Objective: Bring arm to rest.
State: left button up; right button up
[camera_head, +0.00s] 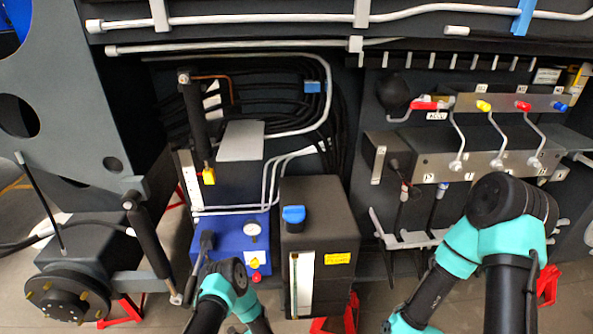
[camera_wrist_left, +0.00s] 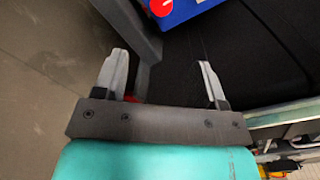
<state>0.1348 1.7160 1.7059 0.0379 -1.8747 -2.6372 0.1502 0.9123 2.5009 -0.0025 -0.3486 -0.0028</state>
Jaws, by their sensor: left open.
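My left arm (camera_head: 222,285) shows at the bottom of the head view, bent at a teal and black joint in front of the blue unit. Its gripper is out of the head view. In the left wrist view my left gripper (camera_wrist_left: 163,62) is open, with its two grey fingers wide apart and nothing between them. My right arm (camera_head: 500,225) is large at the right of the head view, bent, with a teal link running down out of the bottom edge. Its gripper is not in view.
A blue unit (camera_head: 229,246) with a gauge and a black tank (camera_head: 318,220) with a blue cap stand behind my left arm. A valve block (camera_head: 470,160) with coloured levers is behind my right arm. A wheel hub (camera_head: 60,300) is at lower left. Bare floor (camera_wrist_left: 40,70) shows in the wrist view.

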pick_arm(q)
jog(key=s+a+r+n+g+h, duration=0.1)
jog(key=s+r+n+g+h, duration=0.2)
jog(key=s+r+n+g, duration=0.5)
jog(key=s+a+r+n+g+h, duration=0.2)
jog(key=s+r+n+g, duration=0.6)
jog(key=s+n, duration=0.5)
notch_tip(320, 180, up, 2)
jog(key=n+h, duration=0.1)
jog(key=n, duration=0.4)
jog(key=shift+s+g+h, duration=0.3)
jog(key=shift+s+h, duration=0.1)
jog(key=shift+a, duration=0.1)
jog(key=shift+c, duration=0.2)
